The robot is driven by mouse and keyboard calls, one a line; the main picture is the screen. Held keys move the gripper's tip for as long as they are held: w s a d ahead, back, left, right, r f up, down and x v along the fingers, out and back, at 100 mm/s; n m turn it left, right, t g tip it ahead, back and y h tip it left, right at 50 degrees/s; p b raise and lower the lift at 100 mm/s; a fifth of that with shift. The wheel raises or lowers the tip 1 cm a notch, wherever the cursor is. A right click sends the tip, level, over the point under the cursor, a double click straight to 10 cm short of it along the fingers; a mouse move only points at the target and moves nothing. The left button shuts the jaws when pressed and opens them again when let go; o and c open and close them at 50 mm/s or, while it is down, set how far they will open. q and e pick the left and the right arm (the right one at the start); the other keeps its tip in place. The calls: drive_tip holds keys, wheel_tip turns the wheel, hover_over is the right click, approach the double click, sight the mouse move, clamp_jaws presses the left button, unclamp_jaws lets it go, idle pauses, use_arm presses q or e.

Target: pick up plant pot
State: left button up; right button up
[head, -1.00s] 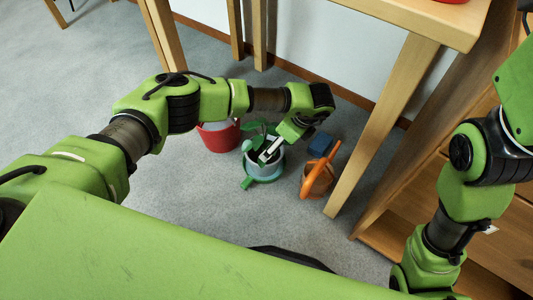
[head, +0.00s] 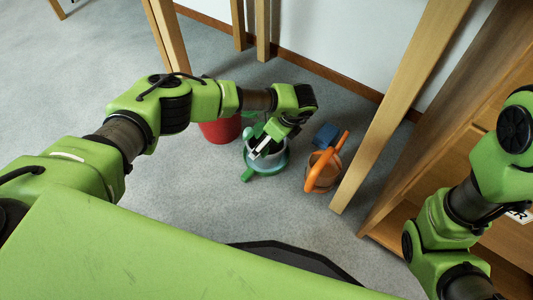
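Whether the fingers touch or grasp the pot cannot be made out. My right arm is at the right edge; its gripper is out of the picture.
A red bucket (head: 220,132) stands left of the pot, partly behind my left arm. An orange watering can (head: 322,172) and a blue block (head: 326,136) are to its right. A wooden table leg (head: 385,120) and a wooden cabinet (head: 425,170) bound the right. Carpet in front is clear.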

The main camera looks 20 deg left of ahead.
use_arm(q)
drive_tip(key=shift+b+x, duration=0.45)
drive_tip(key=shift+x, duration=0.65)
drive_tip(key=c, duration=1.3)
drive_tip(key=shift+r, duration=0.1)
drive_tip(key=c, duration=0.5)
drive_tip(key=shift+o, duration=0.2)
drive_tip(key=shift+r, duration=0.1)
